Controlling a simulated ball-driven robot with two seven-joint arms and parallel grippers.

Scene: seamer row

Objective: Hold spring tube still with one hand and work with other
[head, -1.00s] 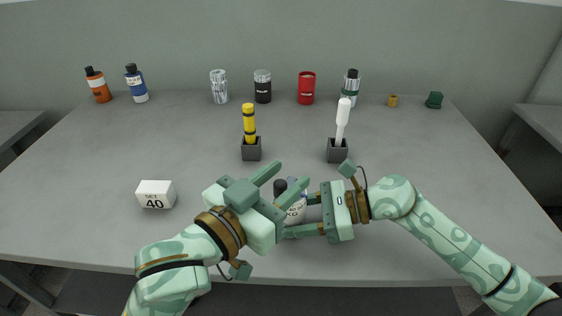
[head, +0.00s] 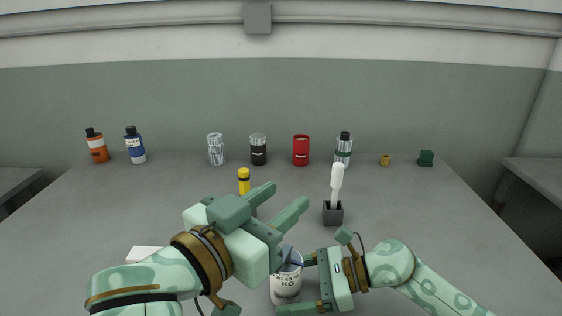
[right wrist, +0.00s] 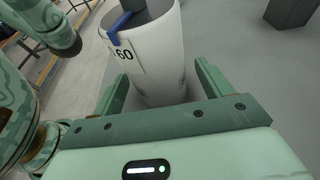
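The white spring tube (head: 286,291) stands upright at the front of the table, with dark printed lettering. The right wrist view shows it up close (right wrist: 158,60), with a "60" mark, a blue piece (right wrist: 124,20) at its rim and a dark part in its mouth. My right gripper (head: 293,283) has one finger on each side of the tube. A gap shows by the right-hand finger in the wrist view, so it looks open around it. My left gripper (head: 288,195) is open and empty, above and left of the tube. Its arm hides part of the table.
A white-handled tool (head: 336,183) stands in a dark holder; a yellow tool (head: 244,178) is partly hidden behind my left gripper. A white label block (head: 143,254) is partly covered at left. Several bottles and jars line the back edge. The middle right is clear.

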